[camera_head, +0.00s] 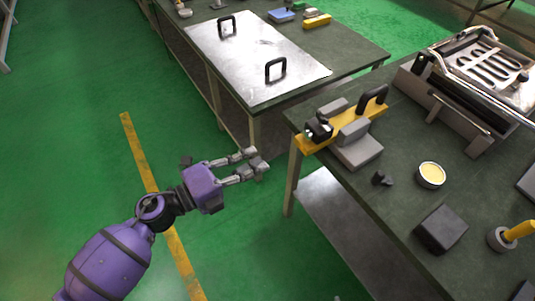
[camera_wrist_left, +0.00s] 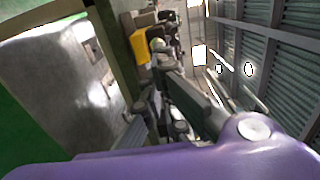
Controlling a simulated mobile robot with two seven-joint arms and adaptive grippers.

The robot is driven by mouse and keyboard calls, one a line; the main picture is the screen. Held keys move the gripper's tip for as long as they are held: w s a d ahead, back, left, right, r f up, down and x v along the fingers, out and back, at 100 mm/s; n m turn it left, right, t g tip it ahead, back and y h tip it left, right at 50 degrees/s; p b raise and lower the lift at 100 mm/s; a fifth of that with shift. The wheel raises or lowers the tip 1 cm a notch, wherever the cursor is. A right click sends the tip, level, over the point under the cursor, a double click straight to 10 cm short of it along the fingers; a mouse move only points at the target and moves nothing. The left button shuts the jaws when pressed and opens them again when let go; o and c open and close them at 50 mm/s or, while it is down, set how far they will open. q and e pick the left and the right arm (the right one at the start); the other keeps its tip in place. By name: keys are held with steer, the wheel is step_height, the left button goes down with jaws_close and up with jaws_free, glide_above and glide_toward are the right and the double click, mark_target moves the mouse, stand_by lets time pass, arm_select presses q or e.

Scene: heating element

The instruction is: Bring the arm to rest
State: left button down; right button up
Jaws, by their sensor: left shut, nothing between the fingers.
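My left arm, purple with grey fingers, reaches in from the lower left in the head view. Its gripper (camera_head: 258,163) is shut and empty, held over the green floor between the two tables. It is apart from the near right table's left edge and touches nothing. In the left wrist view the gripper (camera_wrist_left: 160,105) shows partly, with the purple wrist across the bottom. My right gripper is in neither view.
The right table (camera_head: 395,205) holds a yellow fixture with a black handle (camera_head: 345,127), a round tin (camera_head: 430,174), a dark block (camera_head: 441,229) and a metal heating assembly (camera_head: 485,75). The back table carries a metal plate with two handles (camera_head: 255,60). Floor at left is clear.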

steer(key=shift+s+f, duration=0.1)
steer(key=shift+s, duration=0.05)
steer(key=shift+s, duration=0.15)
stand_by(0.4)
